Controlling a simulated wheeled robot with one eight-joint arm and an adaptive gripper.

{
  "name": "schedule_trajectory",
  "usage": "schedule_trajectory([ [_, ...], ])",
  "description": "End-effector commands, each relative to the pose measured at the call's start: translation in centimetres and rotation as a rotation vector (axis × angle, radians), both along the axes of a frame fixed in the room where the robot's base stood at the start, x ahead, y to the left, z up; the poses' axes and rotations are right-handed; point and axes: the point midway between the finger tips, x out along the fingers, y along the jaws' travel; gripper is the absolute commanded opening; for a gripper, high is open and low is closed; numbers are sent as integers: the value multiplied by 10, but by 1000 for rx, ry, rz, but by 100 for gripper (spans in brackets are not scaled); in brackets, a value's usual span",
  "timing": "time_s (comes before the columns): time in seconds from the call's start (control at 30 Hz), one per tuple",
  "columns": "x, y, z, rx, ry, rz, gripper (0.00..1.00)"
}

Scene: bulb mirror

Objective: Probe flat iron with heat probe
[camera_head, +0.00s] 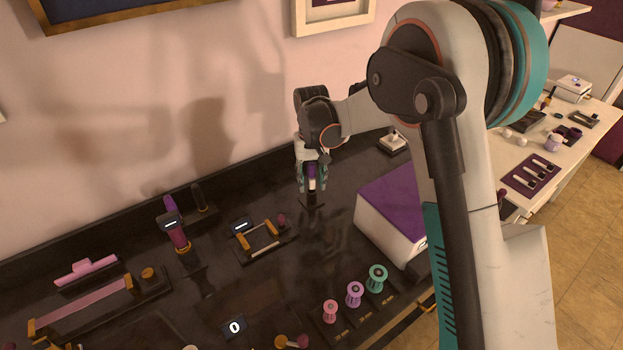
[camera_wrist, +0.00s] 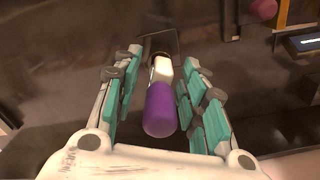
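A purple-handled tool with a white section, likely the heat probe (camera_wrist: 160,108), stands in a small dark holder (camera_wrist: 163,43). My gripper (camera_head: 312,180) is above the dark counter with its fingers pointing down. In the wrist view the teal-padded fingers (camera_wrist: 158,95) are open on both sides of the purple handle, with gaps showing. The flat iron is hard to identify: it may be the pink long-bodied item (camera_head: 85,301) at the left, or the upright magenta tool (camera_head: 179,236) with a small display.
A white box with a purple lid (camera_head: 393,208) stands right of my gripper. A small rack with a display (camera_head: 262,237) is to the left. Pink, lilac and teal spools (camera_head: 355,293) stand in front. The wall is close behind.

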Motion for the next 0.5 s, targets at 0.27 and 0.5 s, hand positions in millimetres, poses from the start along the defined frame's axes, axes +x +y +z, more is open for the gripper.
schedule_trajectory([
  [0.27,0,0,3,0,0,0,39],
  [0.5,0,0,36,0,0,0,39],
])
